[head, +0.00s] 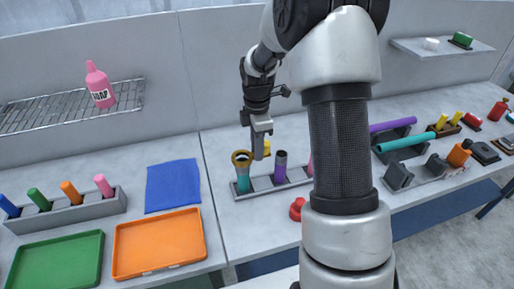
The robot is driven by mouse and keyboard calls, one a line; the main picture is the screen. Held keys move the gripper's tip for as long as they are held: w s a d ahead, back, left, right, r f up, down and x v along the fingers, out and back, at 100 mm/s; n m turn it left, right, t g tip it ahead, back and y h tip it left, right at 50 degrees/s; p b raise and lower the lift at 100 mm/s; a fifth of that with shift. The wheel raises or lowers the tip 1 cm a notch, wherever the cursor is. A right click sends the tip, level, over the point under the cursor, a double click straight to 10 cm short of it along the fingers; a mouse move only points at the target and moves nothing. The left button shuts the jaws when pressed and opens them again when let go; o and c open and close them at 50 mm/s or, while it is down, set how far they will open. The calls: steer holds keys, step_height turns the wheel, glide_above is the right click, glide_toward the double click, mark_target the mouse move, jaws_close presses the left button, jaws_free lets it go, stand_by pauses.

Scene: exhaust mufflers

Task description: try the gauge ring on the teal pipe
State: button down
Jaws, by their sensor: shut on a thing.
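A short upright teal pipe (243,183) stands at the left end of a grey rack (262,186) on the bench. A brass-coloured gauge ring (241,155) is at the top of this pipe. I cannot tell whether it is around the pipe's end, resting on it or just above it. My gripper (257,152) points down just right of the ring and is shut on it; the fingertips' contact is small and hard to see. A longer teal pipe (406,141) lies level on dark supports at the right.
A purple pipe (281,167) stands in the same rack, and a pink one is partly behind my arm. A red object (297,208) lies in front. A blue cloth (173,185), an orange tray (160,243) and a green tray (55,265) are at the left.

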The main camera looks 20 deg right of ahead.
steer(key=shift+f+b, duration=0.3)
steer(key=shift+f, duration=0.25)
steer(key=shift+r, duration=0.1)
stand_by(0.8)
steer(key=shift+r+p, duration=2.55)
steer(key=shift+r, duration=0.9)
steer(key=shift+s+a+f+m, duration=0.15)
steer(key=shift+s+a+m, duration=0.1)
steer(key=shift+m, duration=0.3)
steer(key=shift+s+a+f+m, duration=0.1)
steer(key=shift+s+m, duration=0.1)
steer(key=shift+m, duration=0.35)
steer(key=s+a+f+m, duration=0.2)
steer(key=s+a+m, duration=0.2)
steer(key=m, duration=1.1)
steer(key=shift+s+f+m, duration=0.4)
steer(key=shift+s, duration=1.1)
